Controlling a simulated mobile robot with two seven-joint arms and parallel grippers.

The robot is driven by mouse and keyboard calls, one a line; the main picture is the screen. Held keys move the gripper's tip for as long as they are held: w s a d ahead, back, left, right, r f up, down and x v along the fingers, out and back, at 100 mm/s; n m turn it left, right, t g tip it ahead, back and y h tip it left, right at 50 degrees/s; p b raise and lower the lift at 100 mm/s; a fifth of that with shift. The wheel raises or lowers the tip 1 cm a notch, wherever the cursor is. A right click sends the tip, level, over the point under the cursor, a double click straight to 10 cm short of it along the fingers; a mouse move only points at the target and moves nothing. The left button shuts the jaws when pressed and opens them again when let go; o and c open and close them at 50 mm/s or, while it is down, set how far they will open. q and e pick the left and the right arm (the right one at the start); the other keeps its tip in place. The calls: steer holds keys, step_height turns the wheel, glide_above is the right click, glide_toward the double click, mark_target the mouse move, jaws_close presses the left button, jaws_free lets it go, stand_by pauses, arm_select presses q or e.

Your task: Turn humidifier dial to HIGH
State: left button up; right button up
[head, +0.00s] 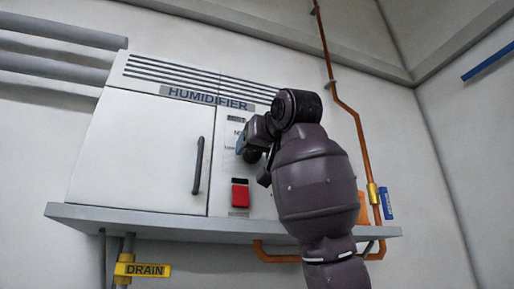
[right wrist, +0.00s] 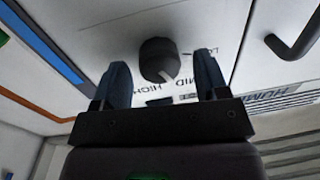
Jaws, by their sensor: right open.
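The humidifier (head: 150,140) is a white wall cabinet with a HUMIDIFIER label. Its dial (right wrist: 159,55) is a dark round knob in the right wrist view, with LOW, MID and HIGH printed around it. The white pointer mark sits on the side toward MID and HIGH; I cannot tell exactly which it meets. My right gripper (head: 246,147) is at the control panel, and its fingers (right wrist: 161,68) are open, one on each side of the knob in the picture. I cannot tell whether they touch it. The gripper hides the dial in the head view. My left gripper is not in view.
A red switch (head: 240,194) is below the gripper on the panel. A dark door handle (head: 198,166) is to its left. A grey shelf (head: 150,220) runs under the cabinet. An orange pipe (head: 345,105) runs down the wall at right, and a yellow DRAIN tag (head: 142,270) hangs below.

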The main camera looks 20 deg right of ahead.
steer(key=c, duration=0.9)
arm_select(q)
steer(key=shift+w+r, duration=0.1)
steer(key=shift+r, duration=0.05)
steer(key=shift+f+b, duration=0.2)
steer(key=shift+b, duration=0.1)
arm_select(e)
steer(key=shift+f+m, duration=0.1)
steer(key=shift+m, duration=0.2)
arm_select(q)
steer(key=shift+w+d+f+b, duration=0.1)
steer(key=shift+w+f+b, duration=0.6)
steer(key=shift+b, duration=0.8)
arm_select(e)
steer(key=shift+m+t, duration=0.3)
steer(key=shift+m, duration=4.4)
